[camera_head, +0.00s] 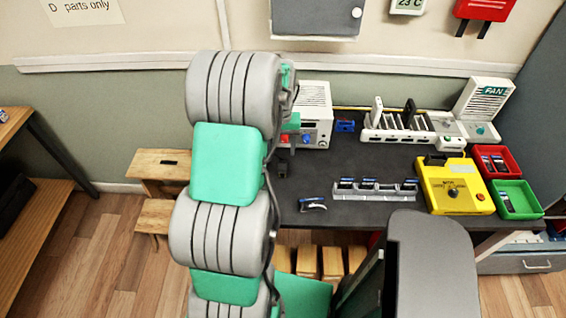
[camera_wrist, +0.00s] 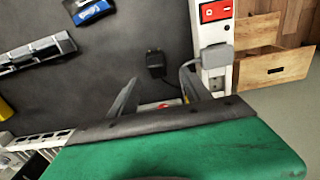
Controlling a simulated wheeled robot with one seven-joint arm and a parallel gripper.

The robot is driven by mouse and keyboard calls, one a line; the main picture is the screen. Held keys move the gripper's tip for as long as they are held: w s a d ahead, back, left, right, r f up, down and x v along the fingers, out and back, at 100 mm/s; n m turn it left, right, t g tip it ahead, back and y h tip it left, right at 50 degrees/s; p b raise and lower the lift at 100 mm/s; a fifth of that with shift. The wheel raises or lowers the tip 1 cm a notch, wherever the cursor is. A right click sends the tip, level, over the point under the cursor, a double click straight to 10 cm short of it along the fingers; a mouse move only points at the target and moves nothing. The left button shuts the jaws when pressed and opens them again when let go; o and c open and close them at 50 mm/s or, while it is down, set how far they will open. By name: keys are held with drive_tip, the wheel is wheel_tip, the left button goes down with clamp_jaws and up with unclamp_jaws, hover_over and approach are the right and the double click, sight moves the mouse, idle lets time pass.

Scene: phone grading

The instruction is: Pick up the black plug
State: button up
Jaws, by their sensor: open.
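The black plug (camera_wrist: 156,65) lies on the dark table in the wrist view, with a thin dark cord running from it toward my gripper. In the head view the small dark block (camera_head: 281,169) beside my arm appears to be this plug. My gripper (camera_wrist: 160,78) is open and empty. Its two dark fingers point toward the plug, which shows just past the gap between the fingertips. I cannot tell the height between them. In the head view my arm hides most of the gripper.
A white power strip (camera_wrist: 213,20) with a red switch and a grey plug (camera_wrist: 215,57) stands close right of my fingers. A battery rack (camera_head: 374,192), a small blue-and-white item (camera_head: 313,204) and a yellow box (camera_head: 455,188) are on the table. Bare tabletop surrounds the plug's left side.

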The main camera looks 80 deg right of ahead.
sight(283, 162)
drive_tip(key=f, duration=0.2)
drive_tip(key=f+p, duration=0.1)
drive_tip(key=f, duration=0.2)
drive_tip(key=f+p, duration=0.1)
drive_tip(key=f, duration=0.2)
drive_tip(key=shift+s+d, duration=0.2)
drive_tip(key=shift+s, duration=0.1)
clamp_jaws()
